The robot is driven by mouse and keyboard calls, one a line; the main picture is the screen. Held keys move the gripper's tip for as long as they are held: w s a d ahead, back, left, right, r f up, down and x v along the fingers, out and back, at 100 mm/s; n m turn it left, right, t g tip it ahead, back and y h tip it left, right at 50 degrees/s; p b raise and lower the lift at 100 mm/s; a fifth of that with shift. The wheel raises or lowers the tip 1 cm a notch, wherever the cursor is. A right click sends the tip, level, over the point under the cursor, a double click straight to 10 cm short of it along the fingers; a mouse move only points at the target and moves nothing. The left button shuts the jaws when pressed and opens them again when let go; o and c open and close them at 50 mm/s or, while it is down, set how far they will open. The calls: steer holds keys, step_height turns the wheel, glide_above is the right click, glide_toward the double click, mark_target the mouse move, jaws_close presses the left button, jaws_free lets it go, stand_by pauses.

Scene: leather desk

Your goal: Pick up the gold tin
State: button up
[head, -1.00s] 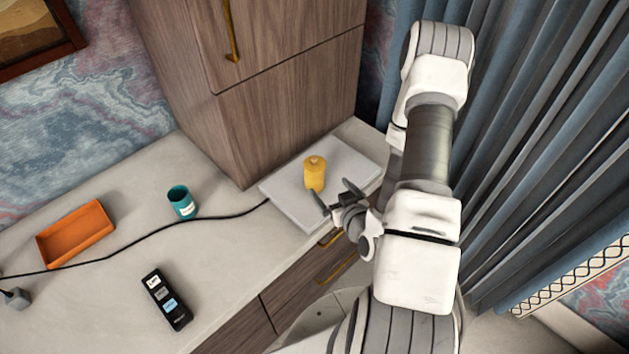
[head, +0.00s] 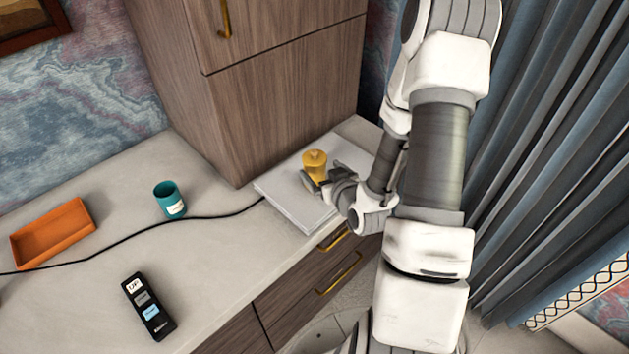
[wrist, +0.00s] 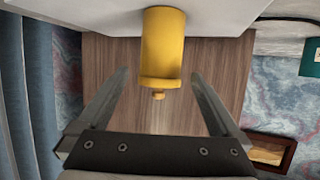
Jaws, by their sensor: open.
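The gold tin (head: 315,163) is a yellow cylinder with a small knob on its lid. It stands upright on a flat white slab (head: 285,205) on the desk, in front of the wooden cabinet. My gripper (head: 319,179) is open and close to the tin, its fingers partly covering the tin's lower part in the head view. In the wrist view the tin (wrist: 162,48) shows upside down, centred between the two spread fingers and beyond their tips. I cannot tell whether any finger touches it.
A teal cup (head: 169,200), an orange tray (head: 52,234) and a black remote (head: 148,306) lie to the left on the desk (head: 215,275). A black cable (head: 110,241) runs to the slab. The wooden cabinet (head: 270,110) rises close behind the tin, and a curtain hangs at right.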

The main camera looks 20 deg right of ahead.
steer(key=shift+w+f+b, duration=0.3)
steer(key=shift+f+b, duration=0.2)
steer(key=shift+b, duration=2.6)
steer(key=shift+w+a, duration=0.1)
steer(key=shift+w, duration=0.3)
steer(key=shift+x, duration=3.4)
steer(key=shift+r, duration=0.15)
steer(key=c, duration=1.4)
steer(key=shift+r, duration=0.1)
